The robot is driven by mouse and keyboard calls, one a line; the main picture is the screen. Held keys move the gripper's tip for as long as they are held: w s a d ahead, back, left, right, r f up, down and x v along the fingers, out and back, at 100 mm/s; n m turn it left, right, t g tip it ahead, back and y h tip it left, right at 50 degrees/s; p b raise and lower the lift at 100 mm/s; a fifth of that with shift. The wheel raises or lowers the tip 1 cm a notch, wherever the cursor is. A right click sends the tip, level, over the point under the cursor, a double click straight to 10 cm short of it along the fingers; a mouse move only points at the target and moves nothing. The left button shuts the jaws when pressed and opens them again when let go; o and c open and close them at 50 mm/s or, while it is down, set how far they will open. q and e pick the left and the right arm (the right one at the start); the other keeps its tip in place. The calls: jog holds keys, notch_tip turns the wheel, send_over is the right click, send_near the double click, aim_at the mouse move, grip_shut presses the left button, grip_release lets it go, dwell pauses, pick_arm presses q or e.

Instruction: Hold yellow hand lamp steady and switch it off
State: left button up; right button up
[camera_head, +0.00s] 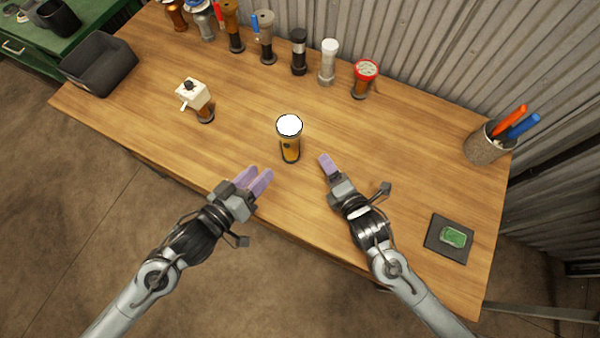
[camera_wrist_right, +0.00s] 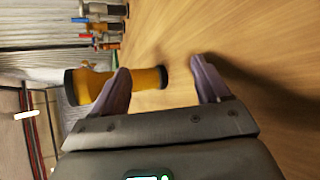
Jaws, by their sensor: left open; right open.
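The yellow hand lamp (camera_head: 290,152) stands upright on the wooden table, with a bright white top and dark bands. In the right wrist view the lamp (camera_wrist_right: 148,79) appears sideways, beyond the fingers and partly hidden by one of them. My left gripper (camera_head: 254,180) is open and empty, to the lower left of the lamp, apart from it. My right gripper (camera_head: 327,162) is open and empty, close to the right of the lamp; it also shows in the right wrist view (camera_wrist_right: 160,78). The lamp's switch cannot be made out clearly.
Several lamps and fittings, including a red-topped one (camera_head: 364,80), line the table's back edge by the corrugated wall. A white-topped valve piece (camera_head: 194,96) stands left. A black bin (camera_head: 99,66), a pen cup (camera_head: 482,146) and a dark pad (camera_head: 436,247) sit near the edges.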

aim_at(286, 146)
jog(key=a+n, duration=0.1)
jog(key=n, duration=0.1)
jog(key=w+a+n+t, duration=0.1)
jog(key=n, duration=0.1)
jog(key=shift+a+n+y, duration=0.2)
jog(key=shift+n+y, duration=0.1)
jog(key=a+n+t, duration=0.1)
jog(key=n, duration=0.1)
jog(key=a+n, duration=0.2)
jog(key=a+n+t, duration=0.1)
jog(key=n, duration=0.1)
jog(key=shift+s+a+f+t, duration=0.2)
jog(key=shift+s+t, duration=0.1)
jog(key=a+n, duration=0.1)
jog(key=n+t, duration=0.1)
jog(key=shift+s+a+r+n, duration=0.1)
jog(key=shift+s+a+n, duration=0.2)
jog(key=shift+a, duration=0.05)
jog(key=x, duration=1)
jog(key=shift+w, duration=0.25)
pick_arm(q)
jog(key=shift+c, duration=0.3)
pick_arm(e)
jog(key=c, duration=1.3)
pick_arm(q)
grip_shut()
